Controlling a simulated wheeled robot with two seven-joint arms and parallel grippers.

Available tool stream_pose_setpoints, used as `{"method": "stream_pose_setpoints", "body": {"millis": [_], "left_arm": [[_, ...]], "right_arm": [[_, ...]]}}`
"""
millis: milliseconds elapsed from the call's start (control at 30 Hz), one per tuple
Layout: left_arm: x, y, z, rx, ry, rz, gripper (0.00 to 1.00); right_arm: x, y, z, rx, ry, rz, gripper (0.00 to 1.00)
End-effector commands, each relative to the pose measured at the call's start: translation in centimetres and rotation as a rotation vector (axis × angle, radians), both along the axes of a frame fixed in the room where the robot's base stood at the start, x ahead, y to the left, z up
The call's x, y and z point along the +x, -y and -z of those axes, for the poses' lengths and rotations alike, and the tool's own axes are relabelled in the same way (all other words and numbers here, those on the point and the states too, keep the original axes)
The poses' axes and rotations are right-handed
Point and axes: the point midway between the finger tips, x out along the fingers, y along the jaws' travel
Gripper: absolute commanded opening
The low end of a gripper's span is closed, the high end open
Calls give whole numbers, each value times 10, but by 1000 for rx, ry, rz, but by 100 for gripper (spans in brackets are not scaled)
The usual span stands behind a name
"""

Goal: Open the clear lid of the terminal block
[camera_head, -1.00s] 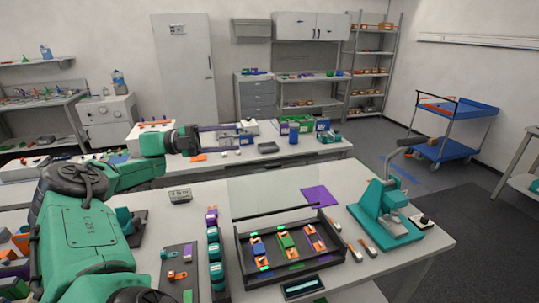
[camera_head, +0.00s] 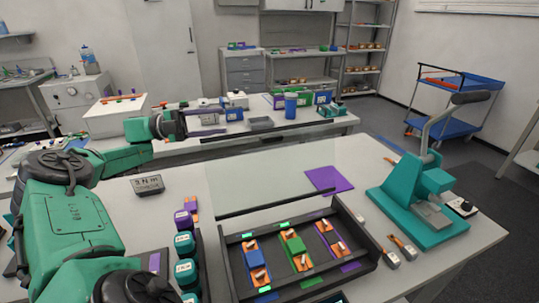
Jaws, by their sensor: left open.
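The terminal block is a dark open-topped tray (camera_head: 371,256) at the front middle of the near table. Inside are blue, green and orange modules with small bright green marks. A clear lid (camera_head: 262,180) shows as a faint see-through panel rising behind the tray, with a dark bar along its lower edge. It looks raised, not lying over the modules. My left gripper (camera_head: 217,122) is open and empty, left of and beyond the lid. It appears apart from the lid. My right gripper is not in view.
A teal lever press (camera_head: 418,200) stands right of the tray. A purple sheet (camera_head: 329,180) lies behind the tray. Several teal and purple pieces (camera_head: 185,243) line its left side. A small display box (camera_head: 147,185) sits further left. Tools (camera_head: 402,246) lie between tray and press.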

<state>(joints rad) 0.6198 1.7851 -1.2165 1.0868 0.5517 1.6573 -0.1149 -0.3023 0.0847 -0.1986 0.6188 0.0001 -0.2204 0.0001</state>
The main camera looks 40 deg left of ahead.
Motion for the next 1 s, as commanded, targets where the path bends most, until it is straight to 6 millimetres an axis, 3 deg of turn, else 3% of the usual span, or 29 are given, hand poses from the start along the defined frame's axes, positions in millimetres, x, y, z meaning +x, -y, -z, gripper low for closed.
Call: {"method": "stream_pose_setpoints", "body": {"millis": [33,100,267,467,800,1000], "left_arm": [[0,0,30,0,0,0,50],[0,0,49,0,0,0,50],[0,0,70,0,0,0,50],[13,16,59,-2,1,3,50],[72,83,46,-4,1,3,50],[92,106,46,-2,0,2,50]], "right_arm": [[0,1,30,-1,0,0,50],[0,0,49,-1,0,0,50],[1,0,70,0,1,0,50],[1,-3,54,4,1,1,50],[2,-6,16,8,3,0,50],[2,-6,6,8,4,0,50]]}}
